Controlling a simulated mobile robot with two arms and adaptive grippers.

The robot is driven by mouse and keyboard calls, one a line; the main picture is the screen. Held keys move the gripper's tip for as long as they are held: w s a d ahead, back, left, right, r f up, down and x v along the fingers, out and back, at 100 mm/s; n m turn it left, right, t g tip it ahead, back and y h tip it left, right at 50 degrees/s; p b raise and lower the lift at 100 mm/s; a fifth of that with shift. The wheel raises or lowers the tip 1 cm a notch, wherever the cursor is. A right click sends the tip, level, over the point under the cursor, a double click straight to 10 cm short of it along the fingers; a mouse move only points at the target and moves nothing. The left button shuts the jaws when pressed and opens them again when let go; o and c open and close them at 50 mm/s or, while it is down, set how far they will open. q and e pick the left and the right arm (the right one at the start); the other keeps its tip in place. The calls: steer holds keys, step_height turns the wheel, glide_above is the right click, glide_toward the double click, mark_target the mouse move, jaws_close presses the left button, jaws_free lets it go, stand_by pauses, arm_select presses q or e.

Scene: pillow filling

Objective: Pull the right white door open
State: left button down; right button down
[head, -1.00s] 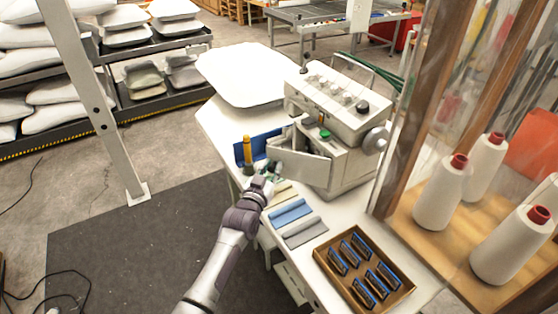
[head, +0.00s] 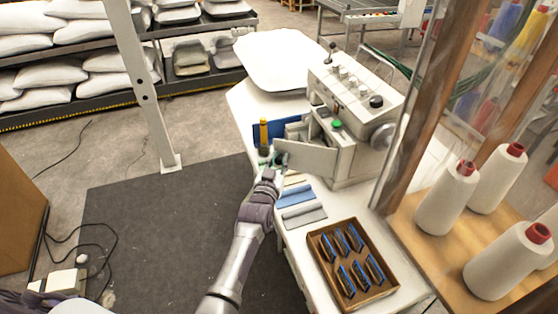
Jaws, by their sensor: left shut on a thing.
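The white sewing machine (head: 355,95) stands on the white table, with its front partly open. A white door panel (head: 306,159) sticks out from its front toward the left. A second, smaller pale panel (head: 293,131) shows behind it. My left gripper (head: 279,163) is at the free left edge of the front door panel and shut on it. The fingertips are small and partly hidden against the panel. My right gripper is not in view.
A blue holder (head: 271,132) with a yellow-orange bottle (head: 264,133) stands close behind my left gripper. Blue and grey folded cloths (head: 298,205) and a brown tray (head: 318,247) of blue-labelled items lie in front. White thread cones (head: 445,199) stand right. Dark mat (head: 170,240) is clear.

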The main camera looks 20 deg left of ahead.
arm_select(q)
steer(key=c, duration=1)
jaws_free()
steer(key=shift+r, duration=0.1)
steer(key=shift+o, duration=0.2)
steer(key=shift+s, duration=0.35)
steer(key=s, duration=1.1)
steer(key=shift+s+d, duration=0.2)
steer(key=shift+d, duration=0.2)
steer(key=shift+c, duration=0.2)
